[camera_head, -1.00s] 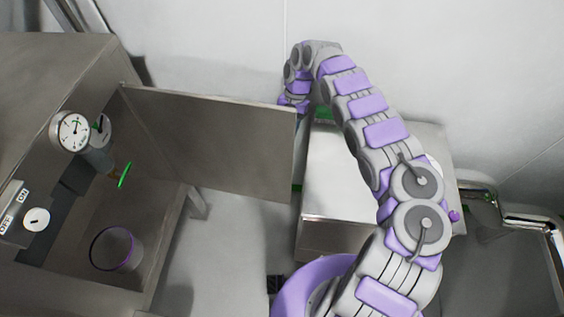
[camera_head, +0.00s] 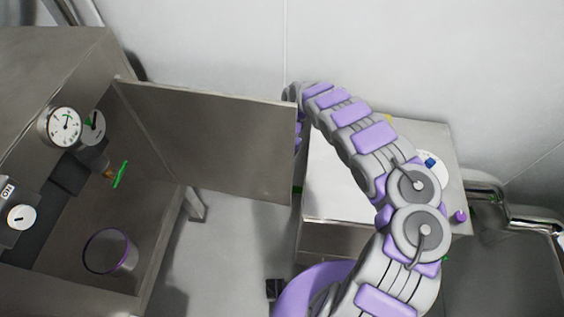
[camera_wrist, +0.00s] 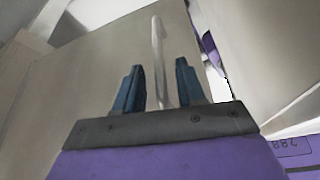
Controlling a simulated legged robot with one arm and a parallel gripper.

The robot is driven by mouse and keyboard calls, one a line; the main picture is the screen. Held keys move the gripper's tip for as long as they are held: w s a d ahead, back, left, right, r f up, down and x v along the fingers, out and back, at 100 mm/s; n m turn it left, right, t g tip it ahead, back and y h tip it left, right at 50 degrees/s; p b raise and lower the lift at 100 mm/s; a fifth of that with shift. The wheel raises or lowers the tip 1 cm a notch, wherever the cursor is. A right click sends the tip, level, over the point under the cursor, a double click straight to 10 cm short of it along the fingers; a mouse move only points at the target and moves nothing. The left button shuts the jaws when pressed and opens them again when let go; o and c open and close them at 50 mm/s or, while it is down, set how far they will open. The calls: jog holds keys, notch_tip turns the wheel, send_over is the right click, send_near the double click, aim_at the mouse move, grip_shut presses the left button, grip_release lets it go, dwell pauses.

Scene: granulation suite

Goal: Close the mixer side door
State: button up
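The mixer side door (camera_head: 215,140) is a flat grey metal panel. It stands swung wide open from the mixer cabinet (camera_head: 60,60), out to the right. In the wrist view the door face (camera_wrist: 95,75) fills much of the picture, with a pale bar handle (camera_wrist: 158,50) on it. My gripper (camera_wrist: 158,75) is open, its two blue fingers on either side of the handle as seen here. I cannot tell whether either finger touches it. In the head view the gripper is mostly hidden behind the door's outer edge.
The open cabinet holds a purple-rimmed round opening (camera_head: 108,251) and a green-tipped part (camera_head: 120,174). A gauge (camera_head: 64,127) sits on its front. A metal table (camera_head: 335,205) stands close right of the door. Bare floor (camera_head: 235,240) shows below the door.

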jog(key=shift+c, duration=0.2)
grip_shut()
dwell(0.5)
